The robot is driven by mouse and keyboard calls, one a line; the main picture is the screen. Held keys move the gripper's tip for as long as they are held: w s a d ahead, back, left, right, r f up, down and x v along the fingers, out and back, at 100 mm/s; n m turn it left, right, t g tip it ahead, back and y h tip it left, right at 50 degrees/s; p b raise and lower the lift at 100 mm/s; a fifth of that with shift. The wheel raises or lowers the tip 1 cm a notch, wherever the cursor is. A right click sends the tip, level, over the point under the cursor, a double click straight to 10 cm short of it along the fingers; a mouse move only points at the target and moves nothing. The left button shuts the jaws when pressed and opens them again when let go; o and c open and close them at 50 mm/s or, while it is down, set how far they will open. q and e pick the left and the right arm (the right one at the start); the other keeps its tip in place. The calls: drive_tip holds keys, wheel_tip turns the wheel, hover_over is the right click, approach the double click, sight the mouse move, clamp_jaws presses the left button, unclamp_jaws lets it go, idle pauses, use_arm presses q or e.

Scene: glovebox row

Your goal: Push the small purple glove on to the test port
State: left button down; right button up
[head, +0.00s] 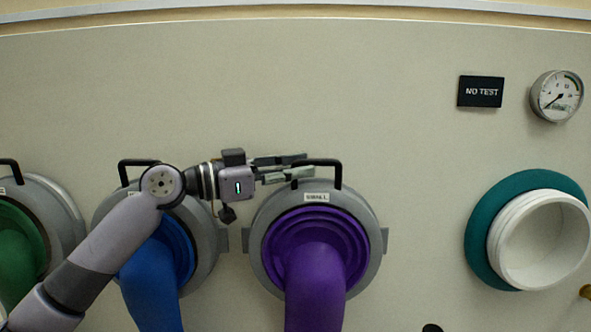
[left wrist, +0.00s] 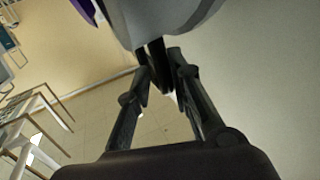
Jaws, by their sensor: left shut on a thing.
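The small purple glove (head: 318,265) hangs from a grey ring with a label that seems to read SMALL and a black handle (head: 338,172) on top. My left gripper (head: 300,168) reaches in from the left and is shut on this handle. In the left wrist view, the fingers (left wrist: 158,70) close on a dark bar below the grey ring (left wrist: 165,12), and a bit of purple shows at the top. The test port (head: 545,240) is a white open cylinder with a teal collar at the right, well apart from the glove. My right gripper is not in view.
A blue glove (head: 152,285) and a green glove (head: 18,262) hang in similar ringed ports at the left, the blue one partly behind my left arm. A NO TEST sign (head: 480,91) and a gauge (head: 556,96) are above the test port. The panel between purple glove and test port is clear.

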use_arm(q)
drive_tip(key=shift+a+r, duration=0.15)
drive_tip(key=shift+r, duration=0.3)
drive_tip(key=shift+s+f, duration=0.1)
drive_tip(key=shift+s, duration=0.15)
drive_tip(key=shift+s, duration=1.25)
drive_tip(key=shift+s, duration=0.15)
